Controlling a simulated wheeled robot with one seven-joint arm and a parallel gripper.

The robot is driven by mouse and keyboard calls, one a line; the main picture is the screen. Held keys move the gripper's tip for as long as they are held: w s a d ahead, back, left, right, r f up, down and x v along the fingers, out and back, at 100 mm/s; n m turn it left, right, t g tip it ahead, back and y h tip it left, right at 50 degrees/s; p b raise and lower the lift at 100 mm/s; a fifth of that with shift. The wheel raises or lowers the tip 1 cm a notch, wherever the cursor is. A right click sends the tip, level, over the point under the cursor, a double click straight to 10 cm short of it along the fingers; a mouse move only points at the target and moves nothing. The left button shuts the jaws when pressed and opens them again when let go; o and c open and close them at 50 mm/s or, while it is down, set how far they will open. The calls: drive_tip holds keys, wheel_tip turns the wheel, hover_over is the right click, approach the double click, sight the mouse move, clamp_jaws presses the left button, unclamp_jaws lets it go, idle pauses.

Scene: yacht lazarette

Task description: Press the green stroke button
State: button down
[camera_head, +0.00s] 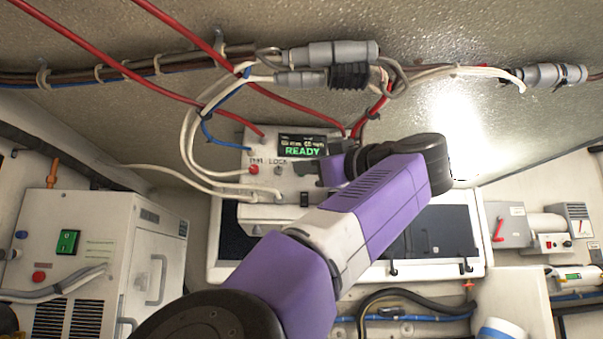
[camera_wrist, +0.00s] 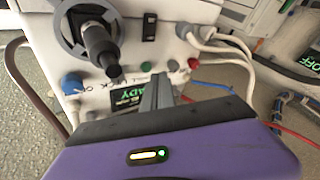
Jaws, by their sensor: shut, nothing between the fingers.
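My gripper (camera_wrist: 158,88) is shut and empty. I cannot tell whether the tips touch the face. In the head view the control box (camera_head: 256,150) shows a READY display (camera_head: 302,149) and a red button (camera_head: 253,170). My arm covers part of the box there, and I cannot make out the green button.
A red button (camera_wrist: 193,65) is to the right. Red hoses (camera_head: 90,58) and white cables (camera_head: 187,140) run close by. A cabinet (camera_head: 110,240) stands left.

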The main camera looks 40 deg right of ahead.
drive_tip(key=shift+d, duration=0.1)
drive_tip(key=shift+w+d, duration=0.15)
drive_tip(key=shift+w, duration=0.2)
drive_tip(key=shift+w+d, duration=0.2)
drive_tip(key=shift+w, duration=0.1)
idle(0.8)
idle(0.4)
drive_tip(key=shift+s+a+b, duration=0.4)
drive_tip(key=shift+s+b, duration=0.2)
drive_tip(key=shift+s, duration=0.1)
drive_tip(key=s+a+b, duration=0.1)
drive_tip(key=s, duration=0.1)
drive_tip(key=s+a+b, duration=0.1)
drive_tip(key=s+a, duration=0.1)
drive_tip(key=shift+b, duration=0.4)
